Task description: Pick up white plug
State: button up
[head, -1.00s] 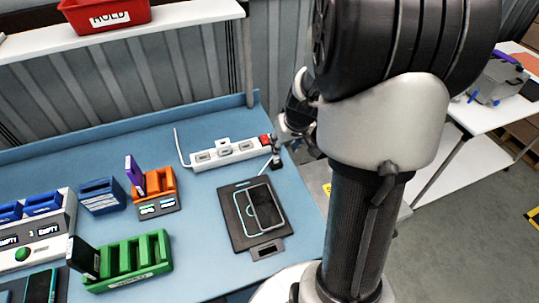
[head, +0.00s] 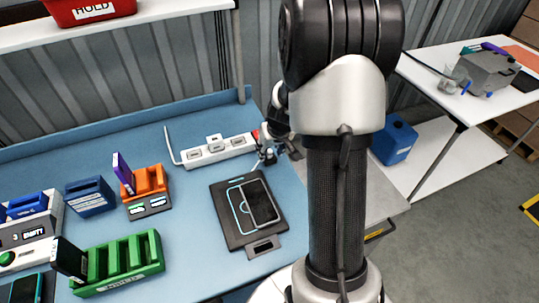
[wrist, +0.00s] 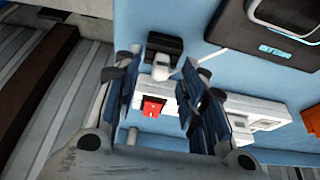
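A small white plug (wrist: 161,69) stands at a black holder (wrist: 165,46) in the wrist view, near the red-switch end of the white power strip (wrist: 262,112). A thin pale cable runs off from beside it. My gripper (wrist: 160,80) is open, with one finger on each side of the plug in that view. I cannot tell whether either finger touches it. In the head view my gripper (head: 268,155) is low over the right end of the strip (head: 222,148) and hides most of the plug and holder.
A black pad with a phone (head: 235,228) lies in front of the strip. A white block (head: 214,140) sits on the strip. Orange (head: 148,184) and green (head: 120,262) racks stand to the left. A shelf with a red bin (head: 88,8) hangs behind.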

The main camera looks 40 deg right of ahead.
aim_at(270, 152)
jog(key=shift+c, duration=0.5)
grip_shut()
jog(key=shift+r, duration=0.1)
notch_tip(270, 152, up, 20)
jog(key=p, duration=0.7)
jog(key=shift+r+p, duration=0.6)
jog(key=shift+r, duration=0.1)
jog(key=shift+r+p, duration=1.05)
jog(key=shift+r, duration=0.4)
